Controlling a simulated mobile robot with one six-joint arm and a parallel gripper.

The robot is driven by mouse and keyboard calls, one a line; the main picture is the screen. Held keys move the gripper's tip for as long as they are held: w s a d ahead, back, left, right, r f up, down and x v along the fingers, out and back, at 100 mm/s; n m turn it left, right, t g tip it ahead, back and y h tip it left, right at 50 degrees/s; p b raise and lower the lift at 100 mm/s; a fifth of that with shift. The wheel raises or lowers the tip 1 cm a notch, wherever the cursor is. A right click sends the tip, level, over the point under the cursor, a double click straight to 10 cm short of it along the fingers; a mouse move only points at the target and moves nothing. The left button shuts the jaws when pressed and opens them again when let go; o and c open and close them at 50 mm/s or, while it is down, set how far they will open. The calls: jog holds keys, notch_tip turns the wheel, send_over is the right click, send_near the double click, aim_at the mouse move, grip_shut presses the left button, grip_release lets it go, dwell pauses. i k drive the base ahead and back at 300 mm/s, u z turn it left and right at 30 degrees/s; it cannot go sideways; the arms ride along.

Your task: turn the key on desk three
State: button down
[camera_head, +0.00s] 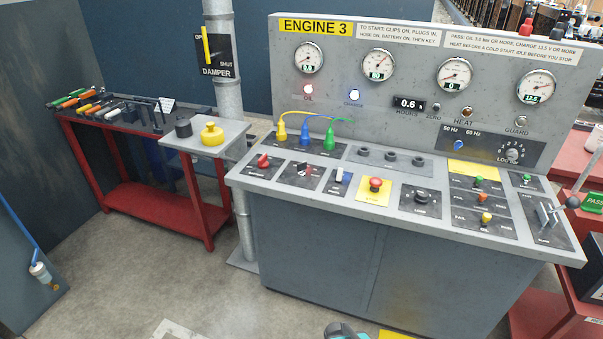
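The grey control desk (330,245) carries a yellow "ENGINE 3" sign (316,27). Its sloping top has a row of small controls: a red knob (263,161), a red and silver switch (304,170), a blue and white switch (342,177), a red mushroom button (376,184) on a yellow plate, and a dark knob (421,197). I cannot tell which is the key; the labels are too small. Yellow, blue and green plugs stand in the desk behind them. My gripper is not in view; only a dark and teal piece of my arm shows at the bottom edge.
A red cart (150,190) with tools stands left. Floor in front is mostly clear.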

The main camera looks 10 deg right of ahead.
aim_at(302, 167)
jog(key=z, duration=1.55)
jog(key=k, duration=0.1)
jog(key=u, duration=2.6)
jog(key=i, duration=0.75)
jog(key=z, duration=0.7)
